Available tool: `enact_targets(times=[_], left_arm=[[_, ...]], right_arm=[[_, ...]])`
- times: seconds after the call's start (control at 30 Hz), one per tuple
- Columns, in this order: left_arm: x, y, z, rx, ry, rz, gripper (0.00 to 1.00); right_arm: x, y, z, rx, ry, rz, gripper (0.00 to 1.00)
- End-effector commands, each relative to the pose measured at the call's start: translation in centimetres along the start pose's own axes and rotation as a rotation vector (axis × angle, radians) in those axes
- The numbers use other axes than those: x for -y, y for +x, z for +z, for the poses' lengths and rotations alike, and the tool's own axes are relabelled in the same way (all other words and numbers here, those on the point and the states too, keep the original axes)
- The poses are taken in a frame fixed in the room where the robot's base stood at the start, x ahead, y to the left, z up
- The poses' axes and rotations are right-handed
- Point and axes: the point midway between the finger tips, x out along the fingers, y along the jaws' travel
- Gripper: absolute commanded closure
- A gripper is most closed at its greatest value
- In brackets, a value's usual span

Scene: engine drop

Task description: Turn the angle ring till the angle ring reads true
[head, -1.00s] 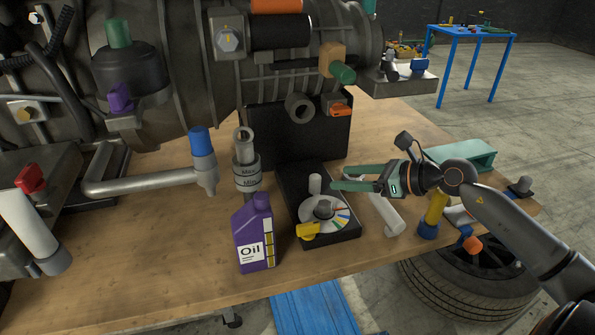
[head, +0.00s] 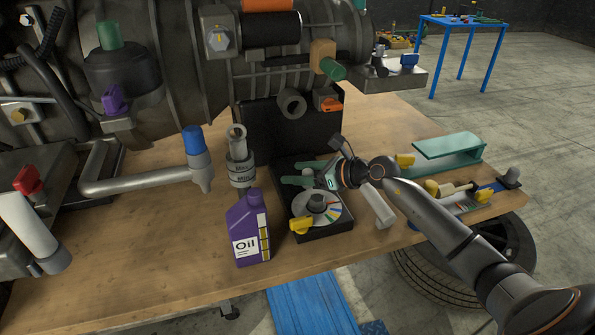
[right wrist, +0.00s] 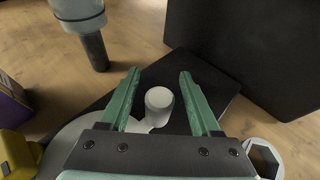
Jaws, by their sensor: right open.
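The angle ring (head: 330,212) is a pale disc with coloured sectors and a grey centre hub, lying on a black base (head: 333,234). A yellow pointer block (head: 300,225) sits at its front left edge. In the right wrist view a white upright peg (right wrist: 159,98) stands on an arm of the ring. My right gripper (head: 292,173) is open over the back of the base. Its green fingers (right wrist: 159,76) are on either side of the peg, with a visible gap on both sides. My left gripper is not in view.
A purple oil bottle (head: 250,232) stands just left of the base. A grey cylinder (head: 240,165) hangs behind it, and a black block (head: 262,130) is at the back. A white bar (head: 378,205) lies to the right, near a green bracket (head: 450,150).

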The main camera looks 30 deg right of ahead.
Motion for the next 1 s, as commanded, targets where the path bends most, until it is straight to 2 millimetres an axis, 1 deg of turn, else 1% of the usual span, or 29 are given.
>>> enact_targets(times=[0.1, 0.33, 0.8, 0.9, 1.0], left_arm=[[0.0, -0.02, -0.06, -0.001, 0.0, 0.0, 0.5], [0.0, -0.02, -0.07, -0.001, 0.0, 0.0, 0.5], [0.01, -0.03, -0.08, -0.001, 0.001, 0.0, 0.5], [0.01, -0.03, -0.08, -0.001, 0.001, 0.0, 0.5], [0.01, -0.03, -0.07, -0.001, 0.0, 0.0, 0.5]], right_arm=[[-0.02, 0.36, 0.02, 0.0, 0.0, 0.001, 0.36], [-0.03, 0.38, -0.01, -0.001, 0.0, 0.001, 0.37], [-0.01, 0.34, -0.01, 0.0, 0.0, 0.0, 0.9], [-0.01, 0.33, -0.01, 0.0, 0.0, 0.0, 1.0], [-0.01, 0.33, -0.01, 0.0, 0.0, 0.0, 1.0]])
